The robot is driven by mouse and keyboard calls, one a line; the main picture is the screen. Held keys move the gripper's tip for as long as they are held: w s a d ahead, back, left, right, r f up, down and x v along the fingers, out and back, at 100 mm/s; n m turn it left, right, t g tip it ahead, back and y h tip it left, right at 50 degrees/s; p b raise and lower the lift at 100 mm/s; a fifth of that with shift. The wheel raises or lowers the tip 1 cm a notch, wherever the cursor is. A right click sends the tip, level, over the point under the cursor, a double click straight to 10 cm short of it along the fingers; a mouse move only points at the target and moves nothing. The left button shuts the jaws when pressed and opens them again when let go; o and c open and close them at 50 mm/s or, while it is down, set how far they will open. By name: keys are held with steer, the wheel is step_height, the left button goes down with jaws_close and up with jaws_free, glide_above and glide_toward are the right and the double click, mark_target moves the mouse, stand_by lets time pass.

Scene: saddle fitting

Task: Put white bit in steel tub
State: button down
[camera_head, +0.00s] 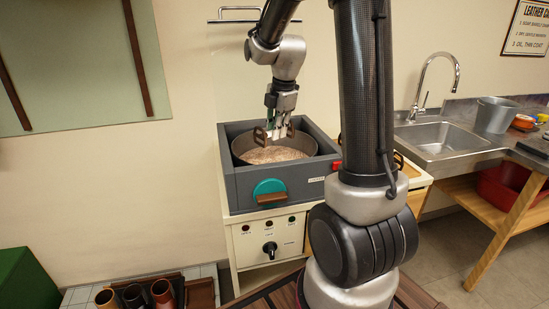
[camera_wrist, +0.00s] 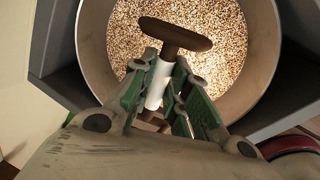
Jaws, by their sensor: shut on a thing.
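The white bit (camera_wrist: 158,84) is a white bar with a brown piece at each end. It lies between the green-padded fingers of my gripper (camera_wrist: 166,98) in the wrist view. In the head view my gripper (camera_head: 281,118) points down over the steel tub (camera_head: 243,151), shut on the bit, and the brown end pieces show near the tub's rim. The tub is round and holds tan grains; its wall (camera_wrist: 95,50) surrounds the bit in the wrist view. I cannot tell how far the bit is above the grains.
The tub sits in a grey square housing (camera_head: 233,187) with a teal disc in front, on a cream cabinet (camera_head: 240,243) with a knob. A sink (camera_head: 445,135) and a grey bucket (camera_head: 495,115) are at right. Brown cylinders (camera_head: 162,293) stand at the lower left.

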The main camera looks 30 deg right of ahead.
step_height(320, 180, down, 8)
steer(key=shift+f, duration=0.1)
steer(key=shift+f, duration=0.1)
stand_by(0.3)
steer(key=c, duration=1.4)
jaws_free()
step_height(320, 180, up, 12)
steer(key=s, duration=0.2)
steer(key=s+a+r+m, duration=0.2)
steer(key=s+m, duration=0.4)
steer(key=s, duration=0.1)
steer(key=s+a+r+m+t, duration=0.1)
steer(key=s+a+m, duration=0.1)
steer(key=s+m, duration=0.4)
steer(key=s+a+r+m+t, duration=0.1)
steer(key=s+a+r+m, duration=0.1)
steer(key=s+m, duration=0.5)
steer(key=shift+s+r, duration=0.2)
steer(key=shift+s, duration=0.6)
steer(key=shift+s+r, duration=0.15)
steer(key=shift+s, duration=0.65)
